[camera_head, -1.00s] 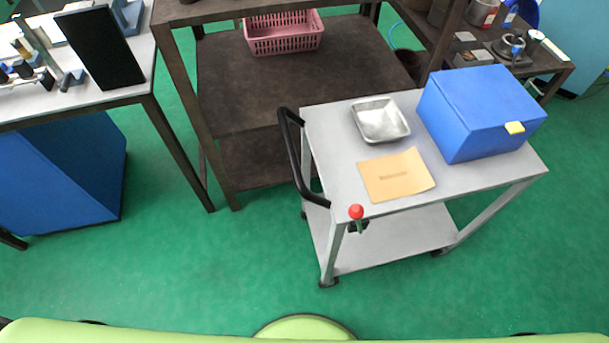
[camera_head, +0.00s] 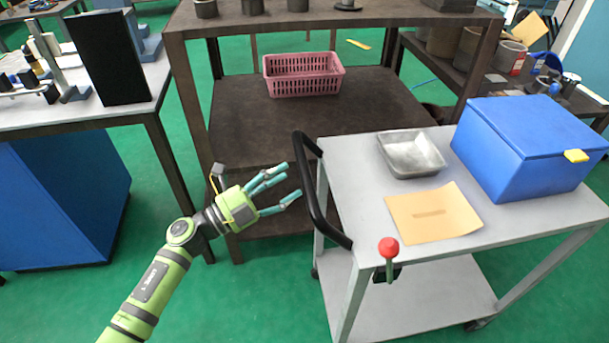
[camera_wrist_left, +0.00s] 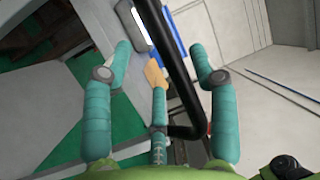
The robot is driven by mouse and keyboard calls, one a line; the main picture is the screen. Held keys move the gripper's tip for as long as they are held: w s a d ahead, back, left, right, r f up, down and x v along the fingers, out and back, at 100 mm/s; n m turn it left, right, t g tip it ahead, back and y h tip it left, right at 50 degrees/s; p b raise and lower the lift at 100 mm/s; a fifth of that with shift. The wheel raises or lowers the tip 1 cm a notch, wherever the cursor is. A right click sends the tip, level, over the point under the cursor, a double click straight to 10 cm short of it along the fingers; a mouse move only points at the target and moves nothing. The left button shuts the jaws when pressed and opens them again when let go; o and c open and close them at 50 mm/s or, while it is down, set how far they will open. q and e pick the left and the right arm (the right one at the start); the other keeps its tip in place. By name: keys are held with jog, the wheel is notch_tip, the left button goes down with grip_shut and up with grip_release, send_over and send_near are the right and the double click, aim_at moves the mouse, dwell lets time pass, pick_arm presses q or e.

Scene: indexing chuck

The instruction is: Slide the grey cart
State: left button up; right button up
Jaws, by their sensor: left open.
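The grey cart (camera_head: 350,185) stands at the right in the head view, with a black curved handle (camera_head: 313,205) on its left end. A red-knobbed lever (camera_head: 388,248) is at its front left corner. My left gripper (camera_head: 290,183) is open and empty just left of the handle, its teal fingers pointing towards it. In the left wrist view the handle (camera_wrist_left: 176,70) runs between the spread fingers of the gripper (camera_wrist_left: 168,65). I cannot tell whether any finger touches it. My right gripper is not in view.
On the cart are a metal tray (camera_head: 412,153), an orange envelope (camera_head: 434,212) and a blue box (camera_head: 530,145). A dark shelf rack (camera_head: 235,120) with a pink basket (camera_head: 303,74) stands behind. A table (camera_head: 120,112) is at the left. Green floor lies open in front.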

aim_at(305, 168)
pick_arm(q)
jog(key=x, duration=0.6)
jog(key=shift+p, duration=0.35)
grip_shut()
